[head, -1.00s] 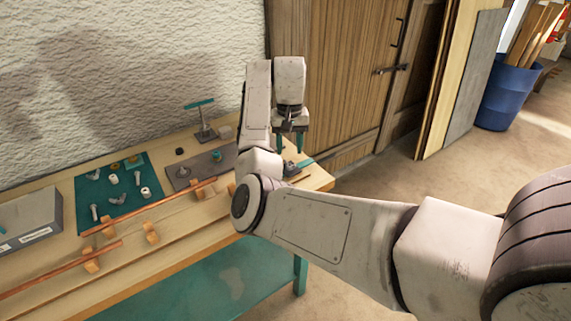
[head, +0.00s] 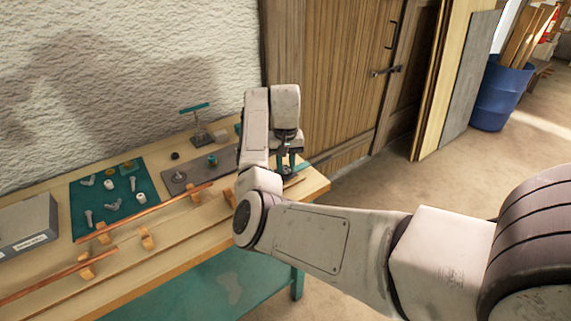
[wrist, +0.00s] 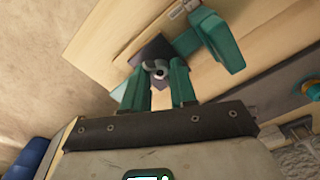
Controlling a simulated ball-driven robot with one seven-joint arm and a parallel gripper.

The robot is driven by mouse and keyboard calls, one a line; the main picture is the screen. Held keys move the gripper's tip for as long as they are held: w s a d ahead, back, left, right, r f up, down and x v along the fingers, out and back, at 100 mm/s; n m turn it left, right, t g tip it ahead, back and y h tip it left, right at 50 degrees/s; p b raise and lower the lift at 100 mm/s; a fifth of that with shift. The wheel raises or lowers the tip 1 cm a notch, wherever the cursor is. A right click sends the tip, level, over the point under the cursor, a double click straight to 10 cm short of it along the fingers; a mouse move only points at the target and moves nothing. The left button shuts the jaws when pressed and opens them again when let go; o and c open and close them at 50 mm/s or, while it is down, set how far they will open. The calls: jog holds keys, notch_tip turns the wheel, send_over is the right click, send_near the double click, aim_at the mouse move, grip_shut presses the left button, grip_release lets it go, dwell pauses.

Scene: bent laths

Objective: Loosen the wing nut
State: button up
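A small grey wing nut (wrist: 157,69) shows in the wrist view between and beyond my fingertips, over a dark plate on the pale wooden bench. My gripper (wrist: 156,78) points down at it, its two teal fingers apart with the nut in the gap. I see no clear contact between fingers and nut. In the head view my gripper (head: 287,165) is low over the bench's right end, and the nut under it is hidden or too small to tell.
A teal L-shaped piece (wrist: 217,40) stands close to the right finger in the wrist view. Left along the bench (head: 180,254) are a grey plate (head: 205,172), a teal mat (head: 140,192) with several fittings, copper-coloured rods (head: 150,212) on wooden blocks and a grey box (head: 28,226).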

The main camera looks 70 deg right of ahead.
aim_at(285, 169)
grip_shut()
jog(key=shift+r+m+p, duration=0.15)
jog(key=shift+m+p, duration=0.35)
jog(key=shift+p, duration=0.15)
jog(key=shift+m+p, duration=0.35)
jog(key=shift+m, duration=0.45)
jog(key=shift+o, duration=2.2)
grip_release()
notch_tip(285, 169, up, 10)
jog(key=shift+r, duration=0.25)
